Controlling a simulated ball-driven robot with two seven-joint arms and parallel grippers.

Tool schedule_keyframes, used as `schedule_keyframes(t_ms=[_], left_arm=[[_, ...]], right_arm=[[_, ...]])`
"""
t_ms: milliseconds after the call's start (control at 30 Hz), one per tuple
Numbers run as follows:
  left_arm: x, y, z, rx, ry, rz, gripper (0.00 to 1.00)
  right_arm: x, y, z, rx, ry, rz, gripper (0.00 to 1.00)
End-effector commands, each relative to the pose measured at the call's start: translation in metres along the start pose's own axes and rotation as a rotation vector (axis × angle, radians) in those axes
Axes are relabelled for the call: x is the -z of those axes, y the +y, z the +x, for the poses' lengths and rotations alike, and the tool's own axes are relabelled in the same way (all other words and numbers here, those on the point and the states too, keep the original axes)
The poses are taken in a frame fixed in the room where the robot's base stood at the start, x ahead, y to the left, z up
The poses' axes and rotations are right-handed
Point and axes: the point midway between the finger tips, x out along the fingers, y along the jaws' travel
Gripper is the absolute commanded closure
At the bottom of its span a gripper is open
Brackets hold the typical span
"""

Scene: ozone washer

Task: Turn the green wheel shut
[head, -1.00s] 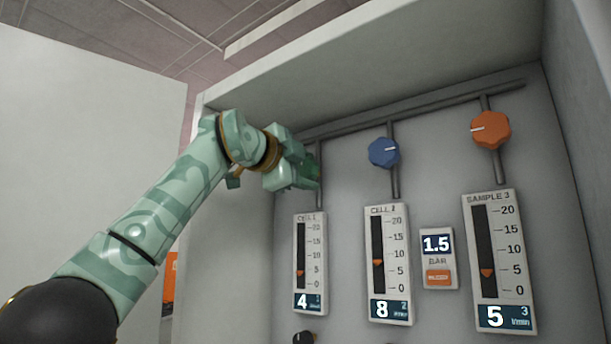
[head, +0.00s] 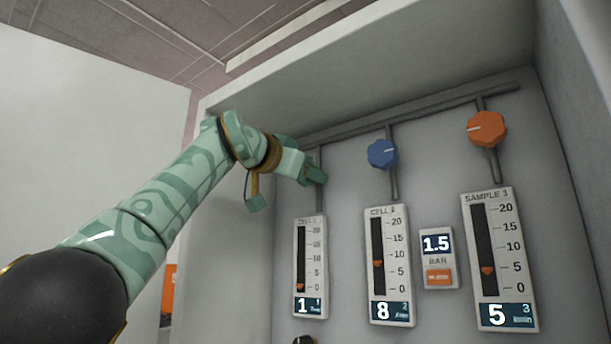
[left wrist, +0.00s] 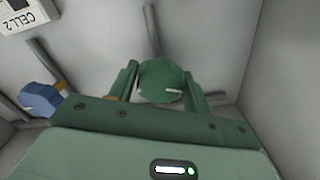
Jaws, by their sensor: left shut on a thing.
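The green wheel (left wrist: 161,82) is a faceted knob with a white pointer line. In the left wrist view it sits between the two fingers of my left gripper (left wrist: 158,88), which is shut on it. In the head view my left gripper (head: 312,172) covers most of the wheel, on the pipe above the Cell 1 meter. The Cell 1 meter (head: 311,266) reads 1, its orange marker near the bottom of the scale. My right gripper is not in view.
A blue knob (head: 382,153) and an orange knob (head: 487,129) sit to the right on their own pipes. The Cell 2 meter (head: 388,264) reads 8 and the Sample 3 meter (head: 498,260) reads 5. A 1.5 bar display (head: 437,244) is between them. Cabinet walls enclose the panel.

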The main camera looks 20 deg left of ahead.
Motion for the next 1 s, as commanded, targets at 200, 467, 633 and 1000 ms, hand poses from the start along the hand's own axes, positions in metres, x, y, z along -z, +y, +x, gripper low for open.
schedule_keyframes(t_ms=[200,467,633,1000], left_arm=[[-0.0020,0.0009,0.0012,-0.002,-0.005,-0.141,0.74],[-0.0019,0.0009,0.0010,-0.002,-0.005,-0.236,0.74],[-0.0019,0.0011,0.0012,-0.003,-0.005,-0.293,0.74],[-0.0024,0.0010,0.0014,-0.002,-0.006,-0.419,0.74]], right_arm=[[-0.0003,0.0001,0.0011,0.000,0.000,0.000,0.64],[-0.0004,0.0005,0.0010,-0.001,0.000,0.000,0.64],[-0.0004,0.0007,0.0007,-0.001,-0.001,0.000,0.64],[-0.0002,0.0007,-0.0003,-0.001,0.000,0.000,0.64]])
